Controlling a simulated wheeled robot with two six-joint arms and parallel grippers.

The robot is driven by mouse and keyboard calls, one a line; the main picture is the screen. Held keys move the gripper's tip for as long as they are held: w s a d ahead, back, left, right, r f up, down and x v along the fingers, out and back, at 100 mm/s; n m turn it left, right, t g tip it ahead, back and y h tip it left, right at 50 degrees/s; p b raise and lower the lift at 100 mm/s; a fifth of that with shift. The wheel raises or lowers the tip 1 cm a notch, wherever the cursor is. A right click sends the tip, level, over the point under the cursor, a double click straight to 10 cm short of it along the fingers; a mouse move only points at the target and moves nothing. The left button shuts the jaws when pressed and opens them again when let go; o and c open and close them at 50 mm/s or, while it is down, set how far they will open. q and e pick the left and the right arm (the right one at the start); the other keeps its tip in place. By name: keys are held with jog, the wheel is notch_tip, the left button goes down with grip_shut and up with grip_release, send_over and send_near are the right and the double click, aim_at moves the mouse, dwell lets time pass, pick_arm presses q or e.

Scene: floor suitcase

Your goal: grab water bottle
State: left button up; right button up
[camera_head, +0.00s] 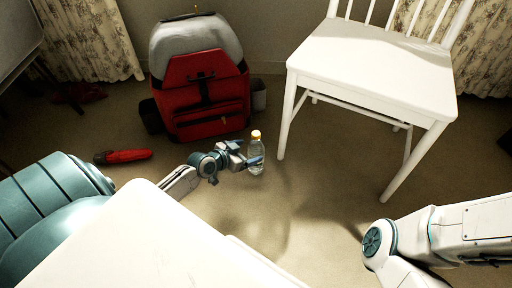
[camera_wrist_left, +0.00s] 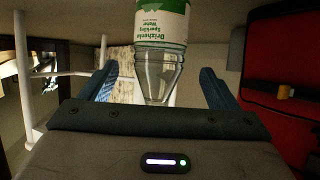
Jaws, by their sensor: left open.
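A clear water bottle (camera_head: 257,160) with a yellow cap stands upright on the carpet, in front of the red backpack. My left gripper (camera_head: 246,160) reaches it from the left, and its fingers overlap the bottle in the head view. In the left wrist view the bottle (camera_wrist_left: 160,65), with a green and white label, appears upside down between the two blue fingers of my left gripper (camera_wrist_left: 158,85). The fingers are open, with a visible gap on each side of the bottle. My right arm shows at the lower right, but its gripper is out of view.
A red and grey backpack (camera_head: 205,95) stands behind the bottle. A white chair (camera_head: 370,70) is at the right. A red object (camera_head: 123,156) lies on the floor at left. A white surface (camera_head: 140,245) fills the lower front.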

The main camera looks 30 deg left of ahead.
pick_arm(q)
jog(key=b+x, duration=0.3)
jog(key=x, duration=0.1)
jog(key=shift+w+d+f, duration=0.1)
jog(key=shift+w+f, duration=0.05)
jog(key=shift+f, duration=0.1)
jog(key=shift+w+d, duration=0.1)
jog(key=shift+w, duration=0.2)
jog(key=c, duration=1.4)
